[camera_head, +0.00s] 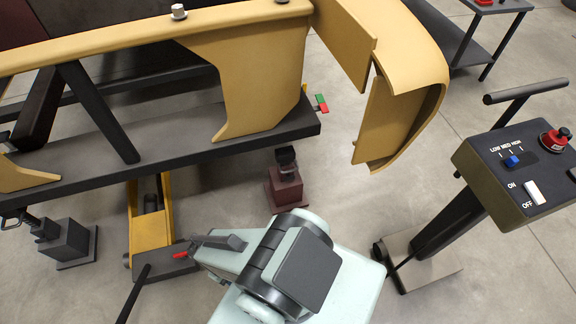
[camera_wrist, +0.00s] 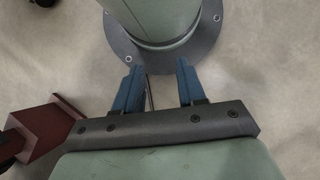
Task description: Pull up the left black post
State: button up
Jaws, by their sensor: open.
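A dark grey jack stand (camera_head: 72,241) stands on the floor at the left in the head view. A short black post (camera_head: 42,229) with a saddle rises from it, under the left end of the frame rail. A maroon jack stand (camera_head: 285,190) stands near the middle, with its own black post (camera_head: 287,158) below the rail. The maroon stand also shows at the left edge of the wrist view (camera_wrist: 46,133). My gripper (camera_wrist: 159,70) is open, its blue fingers apart with nothing gripped, pointing over bare floor near my base. The head view hides its fingertips.
A yellow floor jack (camera_head: 150,232) with a dark handle stands between the stands. The tan body shell (camera_head: 255,75) on its black rail (camera_head: 180,160) overhangs them. A control pedestal (camera_head: 500,165) stands at right. Open floor lies between it and the maroon stand.

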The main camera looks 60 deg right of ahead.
jog(key=n+h, duration=0.2)
jog(key=h, duration=1.2)
send_near(288, 171)
jog(key=x, duration=1)
jog(key=shift+w+d+f, duration=0.15)
jog(key=shift+f, duration=0.15)
jog(key=shift+c, duration=0.4)
